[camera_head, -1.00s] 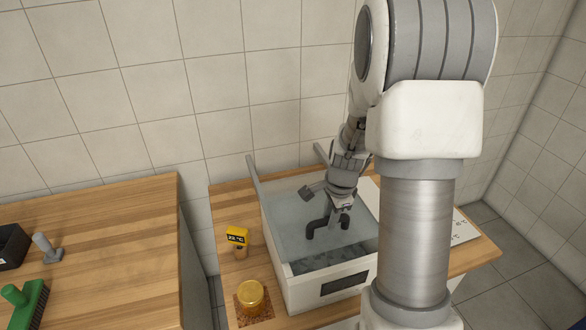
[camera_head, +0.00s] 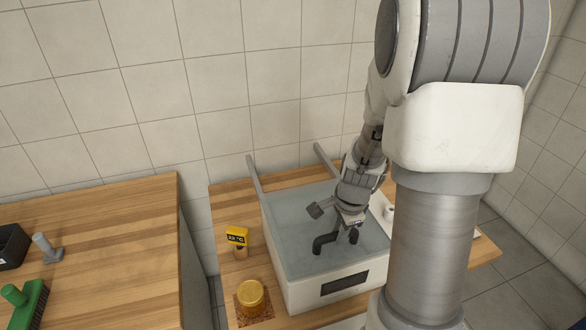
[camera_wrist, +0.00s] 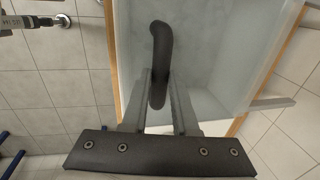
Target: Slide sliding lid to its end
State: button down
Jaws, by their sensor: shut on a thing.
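The sliding lid (camera_head: 297,222) is a pale, see-through panel on top of a white box-shaped bath (camera_head: 310,293). In the head view its front edge lies at the front wall, and no open gap shows there. A dark curved handle (camera_head: 323,244) stands on the lid. My gripper (camera_head: 350,222) is shut on this handle. In the wrist view the handle (camera_wrist: 160,45) passes between the two fingers of my gripper (camera_wrist: 160,82). The lid (camera_wrist: 215,45) also shows there. My arm hides the bath's right side in part.
Two grey rails (camera_head: 254,175) (camera_head: 326,160) stick out behind the bath toward the tiled wall. A second wooden bench (camera_head: 100,240) is farther left.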

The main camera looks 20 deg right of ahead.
jog(key=shift+s, duration=0.3)
jog(key=c, duration=0.7)
grip_release()
jog(key=r+p, duration=0.3)
jog(key=s+r+p, duration=0.1)
jog(key=r+p, duration=0.1)
jog(key=r, duration=0.2)
jog(key=shift+s+p, duration=0.2)
jog(key=shift+p, duration=0.2)
